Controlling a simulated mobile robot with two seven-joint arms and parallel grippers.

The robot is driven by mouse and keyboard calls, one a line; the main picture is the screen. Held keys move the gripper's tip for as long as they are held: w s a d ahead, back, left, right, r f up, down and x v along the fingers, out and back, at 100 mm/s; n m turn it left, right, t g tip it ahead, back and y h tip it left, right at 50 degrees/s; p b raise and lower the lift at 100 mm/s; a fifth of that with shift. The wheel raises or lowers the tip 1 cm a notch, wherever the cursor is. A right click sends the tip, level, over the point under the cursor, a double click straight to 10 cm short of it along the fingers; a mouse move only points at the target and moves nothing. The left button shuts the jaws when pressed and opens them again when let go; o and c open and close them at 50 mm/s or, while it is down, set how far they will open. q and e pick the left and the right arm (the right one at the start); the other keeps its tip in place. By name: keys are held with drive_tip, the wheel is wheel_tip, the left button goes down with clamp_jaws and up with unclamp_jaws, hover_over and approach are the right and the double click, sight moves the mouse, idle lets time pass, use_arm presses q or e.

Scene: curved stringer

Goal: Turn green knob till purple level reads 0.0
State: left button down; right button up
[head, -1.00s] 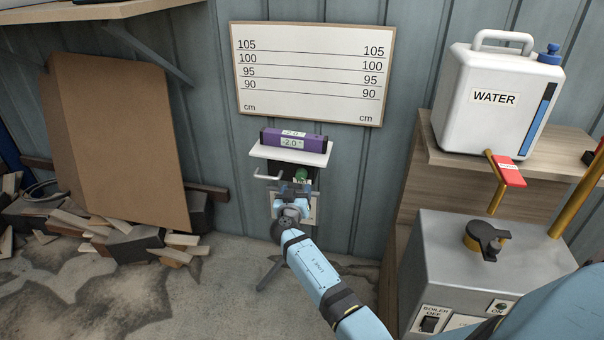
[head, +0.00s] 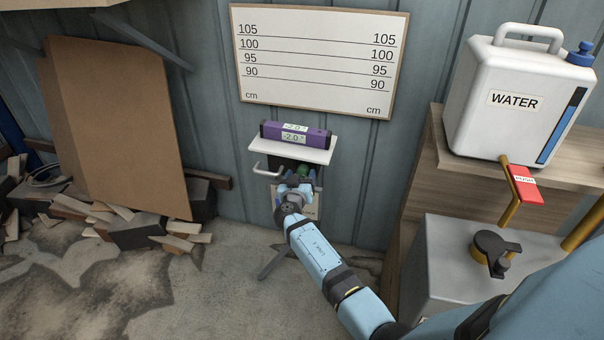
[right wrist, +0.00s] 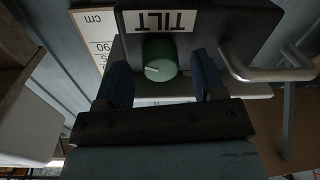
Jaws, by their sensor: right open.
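The purple level (head: 295,135) lies on a small white shelf (head: 292,149) against the wall, and its displays read -2.0. The green knob (head: 304,172) sits under the shelf, partly hidden by my right gripper (head: 300,183). In the right wrist view the green knob (right wrist: 160,60) shows a pale pointer line, below a TILT label (right wrist: 160,22). My right gripper (right wrist: 155,85) is open, with one blue finger on each side of the knob and visible gaps between. The left gripper is not in view.
A metal crank handle (head: 268,170) sticks out left of the knob; it also shows in the right wrist view (right wrist: 268,70). A boiler (head: 450,255), a red PUSH lever (head: 524,186) and a water canister (head: 510,95) stand at the right. Wood scraps (head: 130,225) lie at the left.

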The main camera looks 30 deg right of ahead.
drive_tip(key=c, duration=0.9)
drive_tip(key=shift+n, duration=0.3)
drive_tip(key=n+b, duration=0.1)
drive_tip(key=n, duration=0.7)
drive_tip(key=shift+r+n+g, duration=0.2)
drive_tip(key=shift+n+g, duration=0.1)
drive_tip(key=shift+n, duration=0.1)
drive_tip(key=n+p, duration=0.2)
drive_tip(key=n, duration=0.3)
drive_tip(key=shift+r+g, duration=0.1)
drive_tip(key=shift+g, duration=0.2)
drive_tip(key=n+p, duration=0.2)
drive_tip(key=n, duration=0.2)
drive_tip(key=shift+n+p, duration=0.3)
drive_tip(key=shift+n, duration=0.1)
